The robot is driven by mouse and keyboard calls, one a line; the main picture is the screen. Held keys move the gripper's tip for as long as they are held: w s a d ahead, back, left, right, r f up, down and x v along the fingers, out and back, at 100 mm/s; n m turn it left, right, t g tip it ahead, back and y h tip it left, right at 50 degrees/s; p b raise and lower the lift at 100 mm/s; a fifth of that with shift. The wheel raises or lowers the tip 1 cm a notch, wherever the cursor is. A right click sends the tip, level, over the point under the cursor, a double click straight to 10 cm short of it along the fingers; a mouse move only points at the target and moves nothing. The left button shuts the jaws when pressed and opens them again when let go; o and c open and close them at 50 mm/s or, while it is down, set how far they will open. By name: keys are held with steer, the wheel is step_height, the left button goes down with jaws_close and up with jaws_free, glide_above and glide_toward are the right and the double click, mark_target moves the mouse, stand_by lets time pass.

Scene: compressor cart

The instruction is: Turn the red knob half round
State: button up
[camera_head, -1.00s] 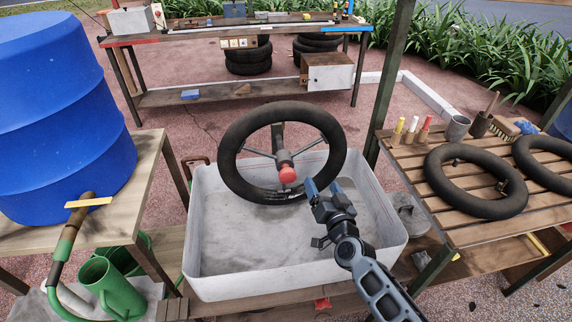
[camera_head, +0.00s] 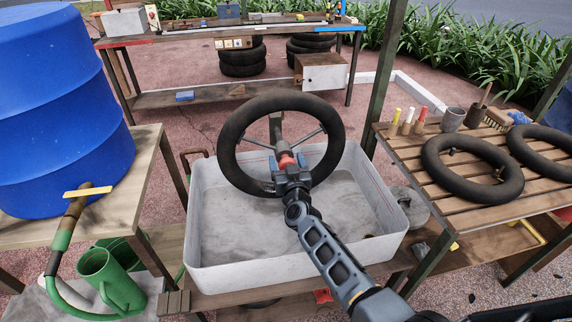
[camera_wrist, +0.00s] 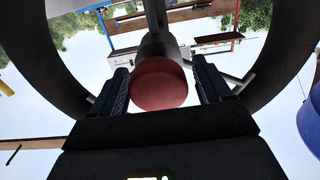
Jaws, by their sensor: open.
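The red knob (camera_head: 287,161) sits at the hub of a black tire (camera_head: 233,130) that stands upright over a white basin. In the wrist view the red knob (camera_wrist: 158,84) is round and lies between the two blue fingers, with a gap on each side. My gripper (camera_head: 287,163) is open around the knob, and my gripper's fingers (camera_wrist: 160,88) do not visibly touch it. In the head view my gripper partly hides the knob.
The white basin (camera_head: 214,250) is under the tire. A blue barrel (camera_head: 60,110) stands on a wooden table at left, with a green watering can (camera_head: 112,280) below. A slatted table at right holds black inner tubes (camera_head: 440,180). A workbench (camera_head: 170,100) stands behind.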

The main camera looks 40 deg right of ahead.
steer(key=shift+w+d, duration=0.2)
steer(key=shift+w, duration=0.05)
steer(key=c, duration=0.9)
steer(key=shift+c, duration=0.2)
